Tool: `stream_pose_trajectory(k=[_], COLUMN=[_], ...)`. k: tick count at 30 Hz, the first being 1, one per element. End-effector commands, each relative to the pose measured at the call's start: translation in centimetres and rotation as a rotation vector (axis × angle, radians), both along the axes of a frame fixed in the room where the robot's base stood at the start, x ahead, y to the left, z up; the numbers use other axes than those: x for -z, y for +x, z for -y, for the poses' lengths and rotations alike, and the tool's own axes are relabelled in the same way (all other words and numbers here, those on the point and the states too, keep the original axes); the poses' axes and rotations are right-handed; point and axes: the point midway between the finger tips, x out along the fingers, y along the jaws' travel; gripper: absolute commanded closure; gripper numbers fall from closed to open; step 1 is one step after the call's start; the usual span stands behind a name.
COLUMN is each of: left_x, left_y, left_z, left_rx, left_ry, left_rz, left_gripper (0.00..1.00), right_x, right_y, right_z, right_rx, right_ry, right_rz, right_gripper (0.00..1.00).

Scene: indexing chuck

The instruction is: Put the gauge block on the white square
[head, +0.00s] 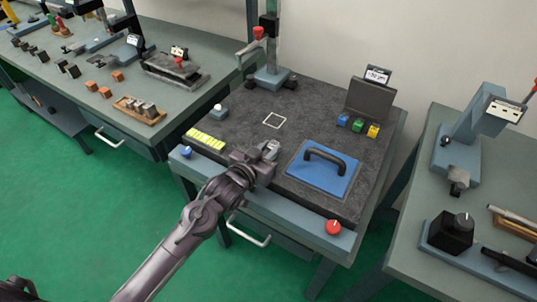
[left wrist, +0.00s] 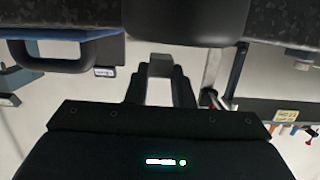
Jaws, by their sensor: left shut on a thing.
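The white square (head: 274,120) is a thin outline on the dark top of the middle bench, empty inside. My left gripper (head: 268,154) is over the front part of that top, nearer to me than the square. It is shut on a small grey block, the gauge block (head: 271,146), which sticks out past the fingers. In the left wrist view the gauge block (left wrist: 160,66) sits between the two fingertips (left wrist: 160,78). The block is clear of the square; its exact height over the bench is hard to tell. My right gripper is not in view.
A blue plate with a dark handle (head: 348,177) lies right of the gripper. A yellow strip (head: 206,138) and a white-topped button box (head: 217,112) are at left. A stand (head: 272,76) rises behind the square; coloured blocks (head: 357,126) sit at back right. The surface around the square is clear.

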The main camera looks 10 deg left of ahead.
Motion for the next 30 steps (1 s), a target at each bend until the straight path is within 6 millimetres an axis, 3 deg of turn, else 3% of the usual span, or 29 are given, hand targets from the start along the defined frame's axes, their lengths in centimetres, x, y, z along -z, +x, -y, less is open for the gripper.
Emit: stream_pose_trajectory(k=[6,17,18,22,30], left_x=[2.4,2.8,2.8,2.7,2.7], left_y=[0.0,0.0,0.0,0.0,0.0], left_z=[0.0,0.0,0.0,0.0,0.0], left_rx=[0.0,0.0,0.0,0.0,0.0], left_ry=[0.0,0.0,0.0,0.0,0.0], left_rz=[0.0,0.0,0.0,0.0,0.0], left_gripper=[1.0,1.0,0.75,0.58,0.57], right_x=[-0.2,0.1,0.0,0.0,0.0], right_y=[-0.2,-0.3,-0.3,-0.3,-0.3], right_z=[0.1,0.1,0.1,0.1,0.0], right_rx=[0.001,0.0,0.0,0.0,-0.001], right_ry=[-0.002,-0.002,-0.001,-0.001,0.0], right_rz=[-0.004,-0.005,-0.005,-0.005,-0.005], right_gripper=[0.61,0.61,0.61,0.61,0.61])
